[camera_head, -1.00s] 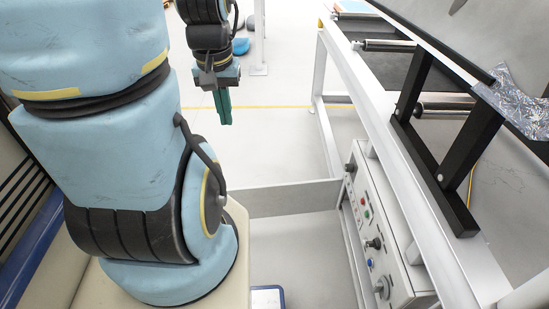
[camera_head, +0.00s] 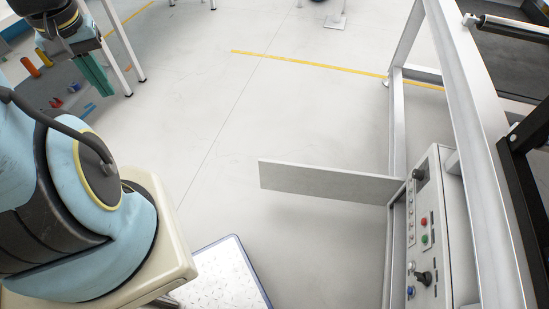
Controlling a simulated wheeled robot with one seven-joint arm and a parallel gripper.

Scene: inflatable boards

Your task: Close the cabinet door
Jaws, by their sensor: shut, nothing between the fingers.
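The cabinet door (camera_head: 330,182) is a thin grey panel. It stands open, sticking out to the left from the far end of the control cabinet (camera_head: 432,235) under the metal frame at the right. The cabinet's front carries knobs and red and green buttons. My gripper (camera_head: 97,80) has green fingers, shut and empty. It hangs at the upper left, well to the left of the door and apart from it.
A metal-framed conveyor table (camera_head: 474,120) runs along the right. A plate with a blue edge (camera_head: 225,275) lies on the floor at the bottom middle. The floor between my arm and the door is clear. A table with coloured items (camera_head: 60,95) stands at the upper left.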

